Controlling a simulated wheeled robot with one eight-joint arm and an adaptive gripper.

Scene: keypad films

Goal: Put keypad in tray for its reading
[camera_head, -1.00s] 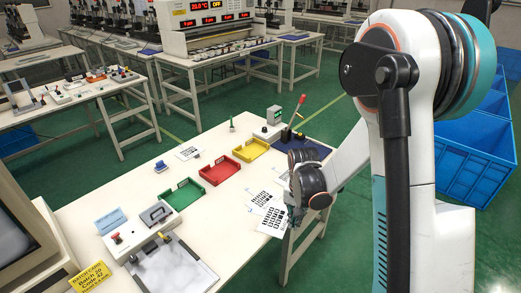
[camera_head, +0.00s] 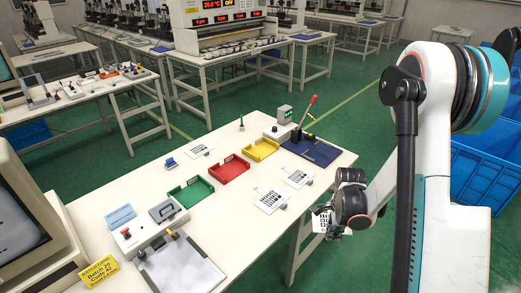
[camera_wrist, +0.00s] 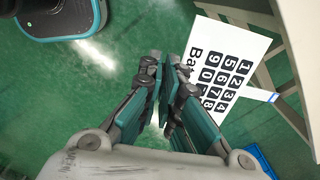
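My gripper (camera_head: 328,228) is past the table's near right edge, above the floor. It is shut on a white keypad film (camera_wrist: 228,62) with black number keys, whose printed word starting "Ba" lies by the fingers; the film also shows in the head view (camera_head: 320,221), partly hidden. Other keypad films lie on the table: one at the front (camera_head: 271,200), one right of it (camera_head: 298,178) and one behind the trays (camera_head: 200,150). Green (camera_head: 190,190), red (camera_head: 229,169) and yellow (camera_head: 261,150) trays stand in a row and look empty.
A small device with a green display (camera_head: 284,114) and a red-handled lever on a blue mat (camera_head: 318,153) stand at the far right end. A yellow batch card (camera_head: 99,272), a grey plate (camera_head: 182,266) and a monitor are at left. Blue crates (camera_head: 478,180) stand right.

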